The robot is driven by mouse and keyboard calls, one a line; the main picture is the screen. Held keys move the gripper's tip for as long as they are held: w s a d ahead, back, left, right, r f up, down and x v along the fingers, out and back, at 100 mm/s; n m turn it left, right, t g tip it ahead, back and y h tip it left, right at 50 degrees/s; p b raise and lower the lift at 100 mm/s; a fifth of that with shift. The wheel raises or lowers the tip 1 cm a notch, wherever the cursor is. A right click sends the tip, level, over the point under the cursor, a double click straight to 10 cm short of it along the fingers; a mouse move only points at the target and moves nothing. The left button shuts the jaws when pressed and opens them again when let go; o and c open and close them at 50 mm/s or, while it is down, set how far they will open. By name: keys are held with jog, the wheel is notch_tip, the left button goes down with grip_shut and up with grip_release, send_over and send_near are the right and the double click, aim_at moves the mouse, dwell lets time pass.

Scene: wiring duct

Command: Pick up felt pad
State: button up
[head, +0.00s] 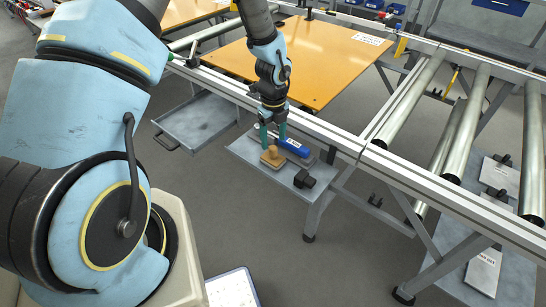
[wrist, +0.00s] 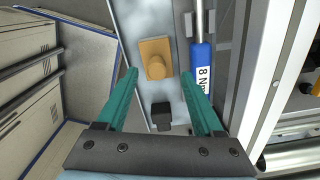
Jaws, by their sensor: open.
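A tan rectangular pad with a round knob on top, which I take to be the felt pad (head: 270,160), lies on a grey shelf tray under the rail. It also shows in the wrist view (wrist: 151,50), with its knob between the fingertips in the picture. My gripper (head: 273,140) points down just over the pad, with its two teal fingers apart and nothing held. In the wrist view my gripper (wrist: 158,76) has a finger on each side of the knob; I cannot tell whether either touches it.
A blue-handled tool marked "8 Nm" (wrist: 201,70) lies close to the right of the pad. A small black block (head: 304,179) sits at the tray's near right. The grey tray (head: 285,177) hangs beside the metal rail (head: 330,133). An orange tabletop (head: 310,60) lies behind.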

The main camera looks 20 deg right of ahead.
aim_at(273, 147)
jog(key=shift+s+a+f+p, duration=0.1)
jog(key=shift+f+p, duration=0.2)
jog(key=shift+f, duration=0.75)
jog(key=shift+s+a+f+p, duration=0.1)
jog(key=shift+f+p, duration=0.15)
jog(key=shift+f, duration=0.8)
jog(key=shift+w, duration=0.1)
grip_shut()
